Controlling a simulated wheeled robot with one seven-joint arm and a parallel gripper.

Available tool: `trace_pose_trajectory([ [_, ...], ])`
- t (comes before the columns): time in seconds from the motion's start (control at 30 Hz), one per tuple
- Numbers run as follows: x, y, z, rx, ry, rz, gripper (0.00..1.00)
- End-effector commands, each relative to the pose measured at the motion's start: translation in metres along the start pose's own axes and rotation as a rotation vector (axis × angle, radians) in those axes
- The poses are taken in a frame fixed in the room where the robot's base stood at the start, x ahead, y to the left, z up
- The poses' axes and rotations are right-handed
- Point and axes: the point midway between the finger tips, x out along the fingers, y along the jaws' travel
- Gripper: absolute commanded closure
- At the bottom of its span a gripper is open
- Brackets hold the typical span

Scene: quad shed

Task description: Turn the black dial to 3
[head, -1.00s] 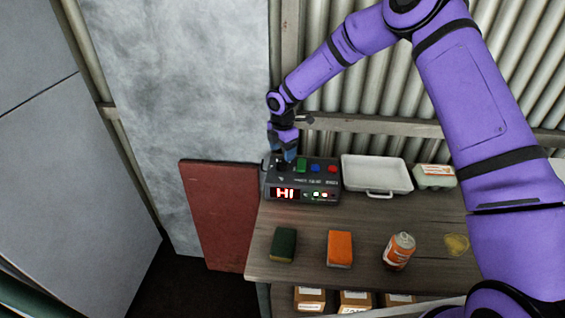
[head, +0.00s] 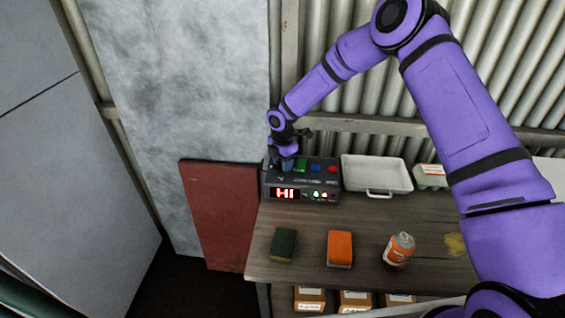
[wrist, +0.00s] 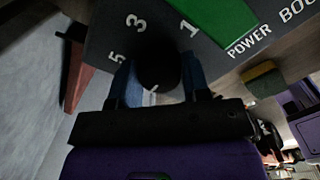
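The control box (head: 332,191) stands at the back left of the bench with a red "HI" on its display. In the wrist view, the black dial (wrist: 157,64) sits between the two blue fingers of my gripper (wrist: 159,75). The numbers 1, 3 and 5 show on the panel around its far side. A small white mark shows at the dial's near edge, partly hidden. The fingers stand on both sides of the dial; whether they press on it is unclear. In the head view, my gripper (head: 285,164) is down at the box's left end and hides the dial.
Green (head: 301,165), blue (head: 315,168) and red (head: 332,169) buttons sit right of the dial. A white tray (head: 377,192) stands beside the box.

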Motion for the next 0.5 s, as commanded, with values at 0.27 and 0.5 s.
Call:
trace_pose_trajectory([
  [0.27, -0.0004, 0.0005, 0.0001, 0.024, -0.001, 0.001, 0.81],
  [0.5, -0.0003, 0.0005, -0.0003, 0.138, -0.001, 0.001, 0.81],
])
